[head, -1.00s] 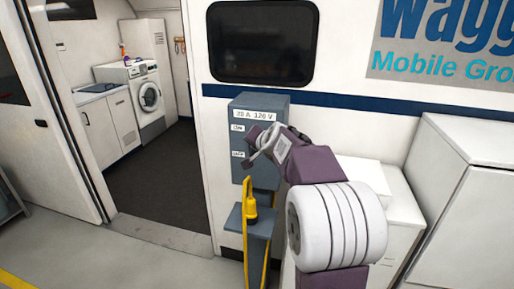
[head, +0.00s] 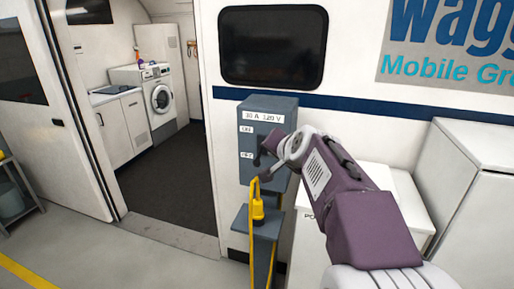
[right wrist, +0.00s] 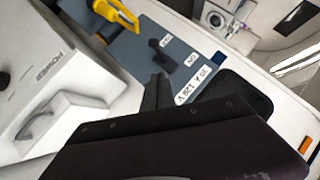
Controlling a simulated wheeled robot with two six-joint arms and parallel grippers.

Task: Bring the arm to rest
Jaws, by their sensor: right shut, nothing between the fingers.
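My right arm (head: 345,200) reaches in from the lower right of the head view. In the right wrist view the shut, empty gripper (right wrist: 158,82) points toward the box face (right wrist: 205,58). My left gripper is out of view.
A yellow plug or cable piece (head: 258,205) hangs on the grey post below the box; its yellow part also shows in the right wrist view (right wrist: 118,12). White cabinets (head: 465,165) stand to the right. The van doorway (head: 170,185) is open at left, with clear floor before it.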

